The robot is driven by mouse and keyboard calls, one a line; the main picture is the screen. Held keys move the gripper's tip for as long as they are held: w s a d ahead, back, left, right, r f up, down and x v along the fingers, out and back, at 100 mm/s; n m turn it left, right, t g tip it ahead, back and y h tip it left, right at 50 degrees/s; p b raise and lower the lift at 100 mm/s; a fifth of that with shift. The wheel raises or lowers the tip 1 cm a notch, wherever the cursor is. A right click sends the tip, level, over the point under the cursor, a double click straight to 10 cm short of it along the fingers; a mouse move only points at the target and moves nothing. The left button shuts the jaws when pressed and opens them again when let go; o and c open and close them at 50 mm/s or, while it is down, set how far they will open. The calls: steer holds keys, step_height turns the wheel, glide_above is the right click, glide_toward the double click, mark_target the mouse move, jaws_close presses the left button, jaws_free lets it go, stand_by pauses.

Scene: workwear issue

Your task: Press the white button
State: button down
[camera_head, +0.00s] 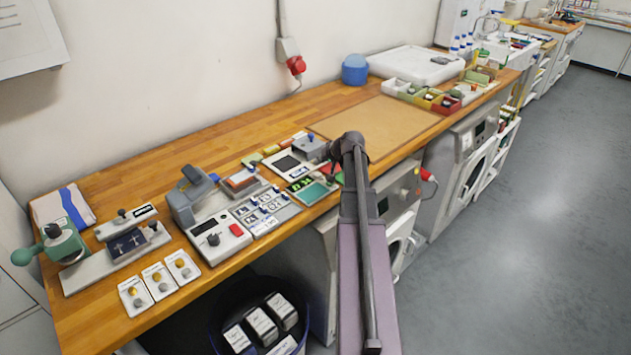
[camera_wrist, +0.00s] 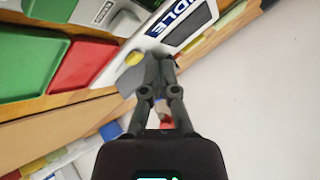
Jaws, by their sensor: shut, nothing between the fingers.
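I cannot make out a white button for certain in either view. A white control panel (camera_head: 219,236) with a dark display, a dark knob and a red button stands on the bench left of my arm. My gripper (camera_wrist: 159,62) is shut and empty in the wrist view. Its fingertips are close to a grey piece and a small yellow round part (camera_wrist: 135,58) on a white surface; whether they touch, I cannot tell. In the head view my arm reaches over the bench's front edge, and the gripper itself is hidden or not distinct.
The wooden bench (camera_head: 118,315) carries several devices along its front. White cards with knobs (camera_head: 160,281) lie at front left. A brown mat (camera_head: 375,125) beyond my arm is bare. A dark blue bin (camera_head: 222,315) with white boxes stands below the bench. The floor at right is clear.

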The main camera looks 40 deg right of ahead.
mark_target(315, 173)
steer(key=shift+f+b, duration=0.95)
steer(key=shift+f, duration=0.25)
steer(key=shift+f+b, duration=0.9)
steer(key=shift+f, duration=0.05)
stand_by(1.7)
steer(key=shift+r, duration=0.2)
steer(key=shift+r+p, duration=0.75)
steer(key=shift+p, duration=0.2)
steer(key=shift+r, duration=0.1)
steer(key=shift+r+p, duration=2.4)
steer(key=shift+p, duration=0.1)
